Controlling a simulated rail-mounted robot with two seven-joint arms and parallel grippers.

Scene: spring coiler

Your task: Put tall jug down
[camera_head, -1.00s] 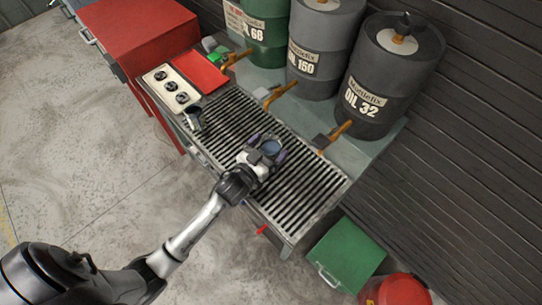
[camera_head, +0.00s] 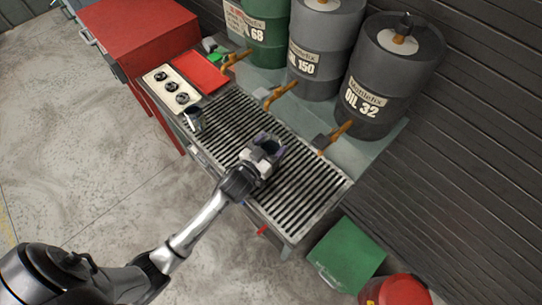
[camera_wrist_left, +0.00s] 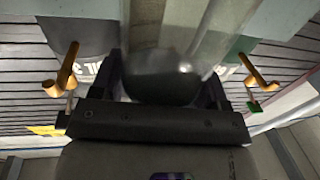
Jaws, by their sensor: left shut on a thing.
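My left gripper (camera_head: 268,148) is over the slatted grate, with its fingers closed around the tall jug. In the left wrist view the jug (camera_wrist_left: 195,40) shows as a pale, see-through body with a dark rounded part (camera_wrist_left: 162,82) between the two fingers (camera_wrist_left: 160,95). In the head view the gripper mostly hides the jug. I cannot tell whether its base touches the grate. My right gripper is in neither view.
The grate (camera_head: 300,190) has bare slats around the gripper. A small dark jug (camera_head: 195,120) stands at its left end, near a panel with knobs (camera_head: 172,87). Drums with orange taps, including the OIL 32 drum (camera_head: 385,85), stand behind. A green box (camera_head: 345,255) is at lower right.

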